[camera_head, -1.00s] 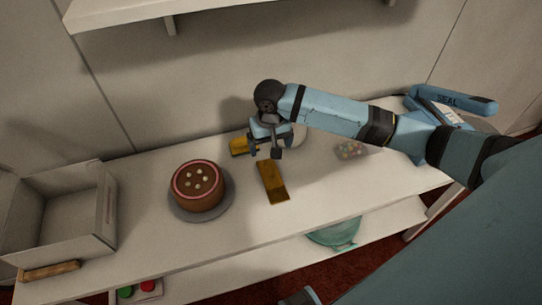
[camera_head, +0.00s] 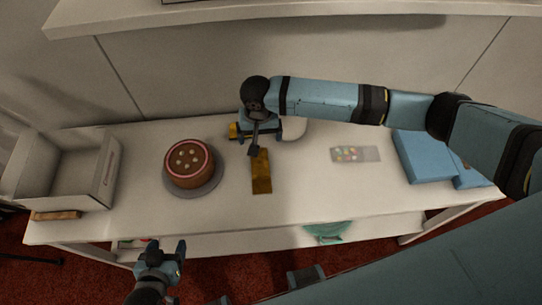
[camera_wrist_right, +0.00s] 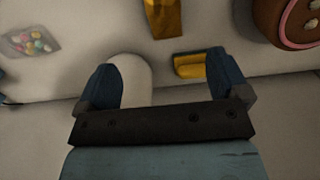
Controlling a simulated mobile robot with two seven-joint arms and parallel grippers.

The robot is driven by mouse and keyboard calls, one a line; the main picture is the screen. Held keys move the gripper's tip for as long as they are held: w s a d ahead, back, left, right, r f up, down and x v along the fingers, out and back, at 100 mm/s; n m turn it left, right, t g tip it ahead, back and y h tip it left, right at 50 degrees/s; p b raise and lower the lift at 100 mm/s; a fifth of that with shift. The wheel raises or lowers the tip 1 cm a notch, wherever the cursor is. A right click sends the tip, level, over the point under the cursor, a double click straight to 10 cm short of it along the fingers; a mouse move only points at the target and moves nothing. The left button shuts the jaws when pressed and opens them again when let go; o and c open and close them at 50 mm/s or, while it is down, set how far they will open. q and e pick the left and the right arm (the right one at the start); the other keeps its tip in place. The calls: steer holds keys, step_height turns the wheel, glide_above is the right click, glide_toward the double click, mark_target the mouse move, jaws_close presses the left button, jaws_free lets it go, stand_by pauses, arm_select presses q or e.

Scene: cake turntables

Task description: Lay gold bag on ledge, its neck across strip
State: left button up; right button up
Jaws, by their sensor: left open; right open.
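The gold bag (camera_head: 261,172) looks like a flat gold piece lying on the white table, right of the cake. It also shows at the top of the right wrist view (camera_wrist_right: 163,18). My right gripper (camera_head: 258,140) is open just behind it; in the wrist view its jaws (camera_wrist_right: 165,78) are apart, with no clear grasp on anything. My left gripper (camera_head: 165,256) is open and empty in front of the table's front edge. A blue device (camera_head: 425,157) stands at the table's right end, partly behind my right arm. I cannot make out its ledge or strip.
A yellow block (camera_head: 236,131) and a white rounded object (camera_head: 292,129) stand close to my right gripper. A chocolate cake (camera_head: 188,165) sits on a grey turntable. A clear bag of sweets (camera_head: 355,154) lies right. An open box (camera_head: 70,170) is far left. A shelf (camera_head: 300,14) hangs above.

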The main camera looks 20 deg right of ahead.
glide_above(260, 160)
step_height(260, 160, down, 8)
steer(key=shift+r, duration=0.1)
steer(key=shift+f, duration=0.45)
step_height(260, 160, down, 5)
steer(key=shift+f+p, duration=0.1)
steer(key=shift+p, duration=0.35)
steer(key=c, duration=1.1)
arm_select(q)
steer(key=shift+a+r, duration=0.25)
steer(key=shift+r, duration=0.1)
arm_select(e)
steer(key=shift+o, duration=0.2)
